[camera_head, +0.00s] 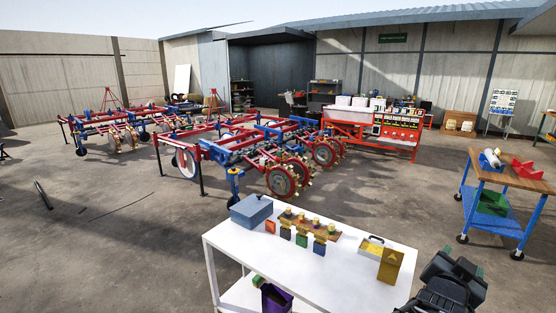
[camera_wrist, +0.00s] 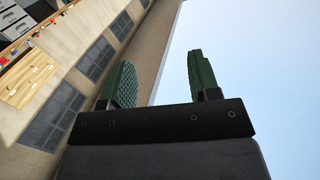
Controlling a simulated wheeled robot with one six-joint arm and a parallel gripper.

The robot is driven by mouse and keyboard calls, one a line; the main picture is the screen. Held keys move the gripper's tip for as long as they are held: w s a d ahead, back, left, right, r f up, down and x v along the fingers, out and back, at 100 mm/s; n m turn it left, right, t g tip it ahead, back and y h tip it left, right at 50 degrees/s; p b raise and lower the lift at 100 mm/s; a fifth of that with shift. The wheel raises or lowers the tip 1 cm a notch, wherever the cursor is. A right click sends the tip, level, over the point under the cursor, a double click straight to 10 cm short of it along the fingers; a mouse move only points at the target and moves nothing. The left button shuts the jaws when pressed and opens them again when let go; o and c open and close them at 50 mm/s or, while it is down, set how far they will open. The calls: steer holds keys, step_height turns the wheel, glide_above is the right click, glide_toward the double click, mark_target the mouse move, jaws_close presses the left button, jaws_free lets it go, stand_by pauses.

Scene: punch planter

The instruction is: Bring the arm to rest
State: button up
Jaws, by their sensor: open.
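My gripper (camera_wrist: 163,78) shows in the wrist view with its two green fingers spread apart. Nothing is between them. Behind the fingers are a tan wall with windows (camera_wrist: 97,60) and pale sky, both tilted. In the head view, a dark part of my arm (camera_head: 445,285) is at the lower right, beside the right end of the white table (camera_head: 350,262). Greenish tips show at its upper edge, and it appears apart from the things on the table.
The white table holds a blue-grey box (camera_head: 251,210), a wooden strip with several small pieces (camera_head: 306,225), and a yellow case (camera_head: 390,265). A blue cart (camera_head: 492,215) stands at the right. Red and blue planter frames (camera_head: 250,150) stand behind. Open concrete lies between table and cart.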

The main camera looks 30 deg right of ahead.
steer(key=w+a+f+n+y+p, duration=0.3)
steer(key=w+a+f+n+y, duration=0.35)
steer(key=w+a+y, duration=0.4)
steer(key=w+a+r+n+y+p, duration=0.1)
steer(key=a+n, duration=0.5)
steer(key=a, duration=0.8)
steer(key=w+a+r+n+y+p, duration=0.2)
steer(key=w+a+n+y+p, duration=0.1)
steer(key=a, duration=1)
steer(key=shift+w+a+n+g+y, duration=0.35)
steer(key=shift+w+n+y, duration=0.55)
steer(key=shift+n+y, duration=0.4)
steer(key=shift+r+h, duration=0.1)
steer(key=shift+h, duration=0.15)
steer(key=shift+c, duration=0.3)
